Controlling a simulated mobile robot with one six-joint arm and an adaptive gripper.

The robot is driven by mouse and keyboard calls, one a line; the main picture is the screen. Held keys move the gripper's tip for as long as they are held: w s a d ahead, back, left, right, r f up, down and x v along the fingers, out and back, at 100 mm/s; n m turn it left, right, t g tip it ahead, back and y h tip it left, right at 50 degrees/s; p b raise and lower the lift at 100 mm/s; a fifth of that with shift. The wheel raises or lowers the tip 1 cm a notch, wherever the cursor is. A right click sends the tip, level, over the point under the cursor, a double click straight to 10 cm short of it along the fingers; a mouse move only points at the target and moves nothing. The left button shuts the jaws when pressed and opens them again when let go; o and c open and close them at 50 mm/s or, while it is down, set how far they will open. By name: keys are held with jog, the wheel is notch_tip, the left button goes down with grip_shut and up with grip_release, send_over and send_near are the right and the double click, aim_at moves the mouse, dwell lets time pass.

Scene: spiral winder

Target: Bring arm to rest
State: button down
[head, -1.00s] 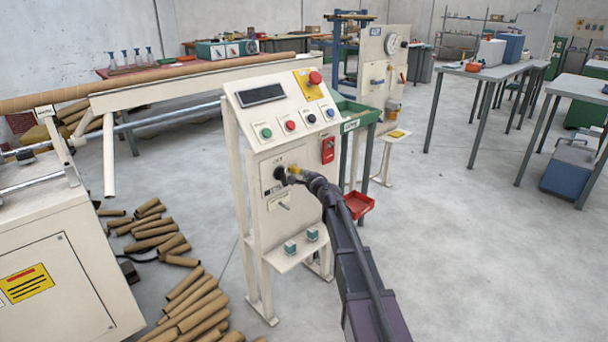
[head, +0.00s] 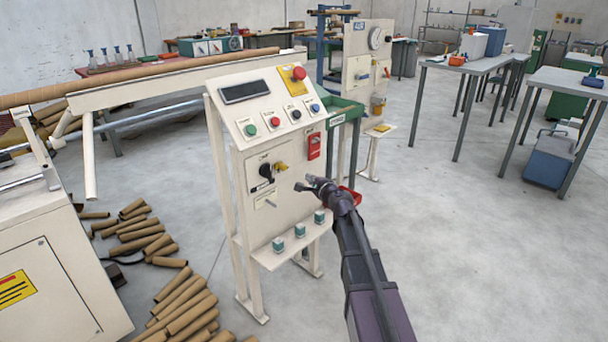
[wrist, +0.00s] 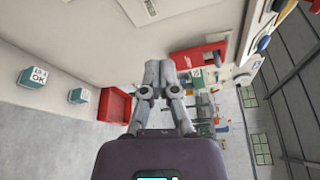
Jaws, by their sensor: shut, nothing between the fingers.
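My gripper (head: 310,184) is in front of the cream control panel (head: 236,172), at its right edge, below and right of the black rotary switch (head: 266,171). My arm reaches up from the lower right.
A red tray (wrist: 115,106) and a red box (wrist: 198,60) are close by in the wrist view. Cardboard tubes (head: 185,307) lie on the floor at left. The floor at right (head: 460,250) is clear.

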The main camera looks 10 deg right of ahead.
jog(key=shift+s+d, duration=0.15)
jog(key=shift+s, duration=0.35)
jog(key=s+a+f+n+g+y, duration=0.1)
jog(key=s+a+f+n+g, duration=0.4)
jog(key=s, duration=0.3)
jog(key=s+a+f+n+g, duration=0.3)
jog(key=s+f+n+g, duration=0.1)
jog(key=s+f+n, duration=0.3)
jog(key=s+d+f+n+g+h, duration=0.2)
jog(key=s+d+n+g+h, duration=0.1)
jog(key=s, duration=0.6)
jog(key=s+d+f+n+g+h, duration=0.3)
jog(key=s+g, duration=0.1)
jog(key=s, duration=0.5)
notch_tip(320, 180, up, 31)
jog(key=p, duration=3)
jog(key=shift+s+d+p, duration=0.25)
jog(key=shift+s+p, duration=0.1)
jog(key=shift+a, duration=0.15)
